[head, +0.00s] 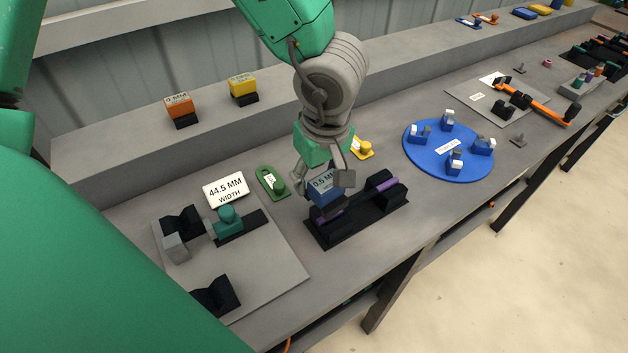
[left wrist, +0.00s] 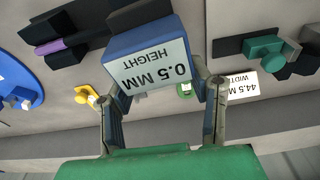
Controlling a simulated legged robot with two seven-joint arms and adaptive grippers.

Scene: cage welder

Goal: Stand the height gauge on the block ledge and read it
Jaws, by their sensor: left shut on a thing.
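The height gauge (head: 322,194) is a blue block with a white label that reads "0.5 MM HEIGHT". My left gripper (head: 325,182) comes down from above and is shut on it. In the left wrist view the gauge (left wrist: 150,65) sits between the two fingers, its label upside down to that camera. In the head view the gauge is over the left part of a black fixture (head: 355,225) with dark blocks and purple bars. I cannot tell whether the gauge touches a ledge there. The right gripper is not in view.
Green (head: 270,182) and yellow (head: 362,150) tags lie behind. A blue disc (head: 425,165) is at right. Bare table separates it from the fixture.

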